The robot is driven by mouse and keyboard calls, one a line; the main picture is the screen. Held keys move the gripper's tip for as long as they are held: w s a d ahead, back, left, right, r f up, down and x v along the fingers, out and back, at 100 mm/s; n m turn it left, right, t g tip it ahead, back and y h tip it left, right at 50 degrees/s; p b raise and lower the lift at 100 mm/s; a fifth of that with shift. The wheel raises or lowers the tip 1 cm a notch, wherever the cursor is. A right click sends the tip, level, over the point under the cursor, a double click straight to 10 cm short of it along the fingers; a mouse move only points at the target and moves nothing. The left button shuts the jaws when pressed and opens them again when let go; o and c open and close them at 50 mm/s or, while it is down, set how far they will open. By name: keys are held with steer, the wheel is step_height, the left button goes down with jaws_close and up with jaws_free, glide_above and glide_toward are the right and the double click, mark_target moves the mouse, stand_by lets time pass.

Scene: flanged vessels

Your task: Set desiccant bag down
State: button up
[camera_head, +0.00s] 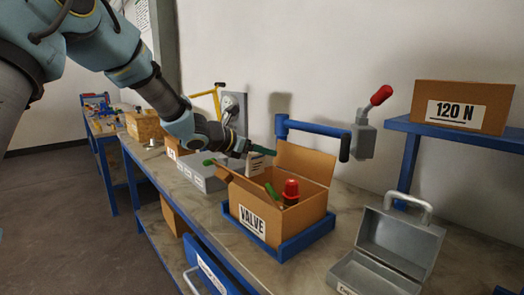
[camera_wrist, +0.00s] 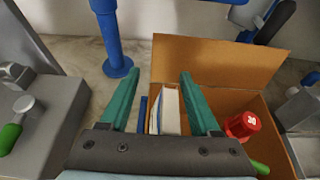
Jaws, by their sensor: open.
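My gripper (camera_wrist: 160,75) is open, its two green fingers spread over the left part of an open cardboard box. It also shows in the head view (camera_head: 268,151) at the box's back left. A white, flat-sided item (camera_wrist: 170,110) with a blue edge shows between the fingers, low in the box. It may be the desiccant bag, but I cannot tell for sure. I cannot see the fingers touching it. The box (camera_head: 249,218), labelled VALVE, has its back flap raised and sits in a blue tray (camera_head: 287,249). A red-capped part (camera_head: 291,190) stands inside to the right.
A blue post (camera_wrist: 112,40) with a crossbar stands behind the box. A grey device with a green handle (camera_wrist: 12,135) is at the left. An open grey case (camera_head: 400,240) stands at the right, below a blue shelf holding a 120 N box (camera_head: 463,106).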

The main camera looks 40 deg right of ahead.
steer(key=shift+r, duration=0.1)
steer(key=shift+r+p, duration=0.55)
steer(key=shift+p, duration=0.2)
steer(key=shift+w+a+r, duration=0.15)
steer(key=shift+a, duration=0.15)
steer(key=b+v, duration=0.2)
steer(key=v, duration=0.9)
steer(key=shift+a, duration=0.15)
